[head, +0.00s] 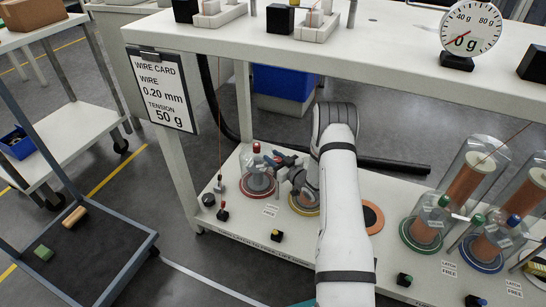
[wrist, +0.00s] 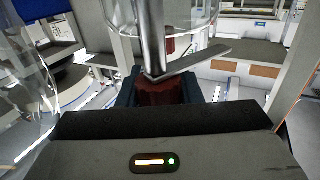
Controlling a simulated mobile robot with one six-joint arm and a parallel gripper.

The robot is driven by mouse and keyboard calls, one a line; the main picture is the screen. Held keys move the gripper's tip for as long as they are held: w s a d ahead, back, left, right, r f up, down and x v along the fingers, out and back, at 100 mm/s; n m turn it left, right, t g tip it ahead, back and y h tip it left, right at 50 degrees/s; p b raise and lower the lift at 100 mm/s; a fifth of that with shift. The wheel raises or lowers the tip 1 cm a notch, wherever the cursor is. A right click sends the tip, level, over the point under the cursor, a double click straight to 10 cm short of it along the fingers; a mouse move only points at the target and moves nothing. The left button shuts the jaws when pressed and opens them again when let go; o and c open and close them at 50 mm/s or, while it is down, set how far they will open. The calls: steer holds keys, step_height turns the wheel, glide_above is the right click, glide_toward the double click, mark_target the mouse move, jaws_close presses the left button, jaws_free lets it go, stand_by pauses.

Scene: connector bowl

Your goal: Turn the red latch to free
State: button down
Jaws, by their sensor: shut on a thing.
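The red latch station is a clear cylinder on a red-ringed base (head: 258,193), on the lower shelf at left in the head view. A small red knob (head: 256,147) tops it. My gripper (head: 277,164) reaches this station from the right, its dark fingers against it. In the wrist view my gripper (wrist: 163,88) has its dark blue jaws shut on a red block, the red latch (wrist: 162,94). A grey metal post and lever (wrist: 190,62) stand just beyond it. The fingers hide the latch's sides. The label (head: 270,210) below the red station is too small to read fully.
A yellow-ringed base (head: 306,209) stands right beside, partly behind my arm. Green-ringed (head: 420,238) and blue-ringed (head: 484,262) stations with copper spools stand at right, labelled "LATCH FREE". The upper tabletop (head: 350,45) overhangs the shelf. A thin red wire hangs at left.

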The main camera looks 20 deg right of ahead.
steer(key=shift+d, duration=0.1)
steer(key=c, duration=1)
jaws_free()
steer(key=shift+c, duration=0.2)
steer(key=p+v, duration=0.2)
steer(key=v, duration=0.5)
steer(key=shift+s+p, duration=0.35)
steer(key=shift+s, duration=0.05)
steer(key=shift+d, duration=0.15)
